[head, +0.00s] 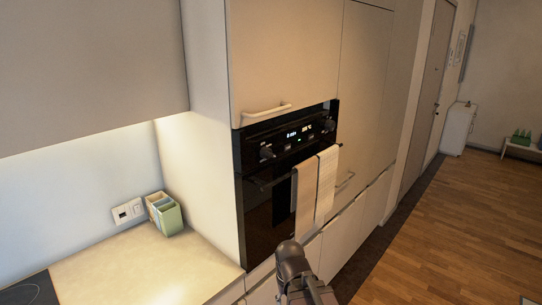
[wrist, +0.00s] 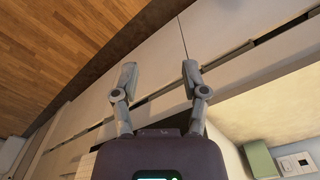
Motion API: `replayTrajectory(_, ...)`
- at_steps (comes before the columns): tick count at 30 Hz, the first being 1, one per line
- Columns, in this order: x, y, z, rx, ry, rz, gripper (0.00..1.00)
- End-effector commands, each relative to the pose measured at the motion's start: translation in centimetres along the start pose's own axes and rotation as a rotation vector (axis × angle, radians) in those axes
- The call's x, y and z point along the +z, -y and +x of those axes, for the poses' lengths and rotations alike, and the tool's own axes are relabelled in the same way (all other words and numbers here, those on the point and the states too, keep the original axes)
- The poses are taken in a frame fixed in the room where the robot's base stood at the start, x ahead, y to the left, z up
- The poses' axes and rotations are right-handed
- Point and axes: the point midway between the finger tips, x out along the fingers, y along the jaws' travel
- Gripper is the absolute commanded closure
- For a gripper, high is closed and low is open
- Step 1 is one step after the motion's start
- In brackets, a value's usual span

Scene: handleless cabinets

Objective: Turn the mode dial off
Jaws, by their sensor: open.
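A black built-in oven (head: 265,205) is set in the tall cabinet in the head view. Its control panel has a left dial (head: 266,153) and a right dial (head: 329,125), with a lit display (head: 298,133) between them. I cannot tell which one is the mode dial, and the dial marks are too small to read. My gripper (wrist: 159,74) is open and empty in the wrist view, its two fingers spread apart. In the head view my arm is low, in front of and below the oven. No dial can be made out in the wrist view.
Two towels (head: 305,190) hang over the oven's handle bar, below the panel. A cabinet handle (head: 266,112) juts out just above the oven. A counter (head: 140,265) with a green-and-white container (head: 166,214) is at left. The wooden floor (head: 450,225) at right is largely clear.

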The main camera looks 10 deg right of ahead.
Motion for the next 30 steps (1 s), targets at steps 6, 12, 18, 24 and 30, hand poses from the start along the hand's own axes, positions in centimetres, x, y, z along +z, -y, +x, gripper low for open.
replayTrajectory(6,0.0,0.0,0.0,0.0,0.0,0.0,0.43)
replayTrajectory(12,-0.1,0.0,-0.1,-0.008,-0.003,0.01,0.14)
replayTrajectory(18,-1.0,0.4,-1.3,-0.088,-0.029,0.11,0.14)
replayTrajectory(24,-3.3,1.4,-4.2,-0.287,-0.073,0.357,0.14)
replayTrajectory(30,-6.7,2.1,-9.2,-0.585,-0.084,0.71,0.14)
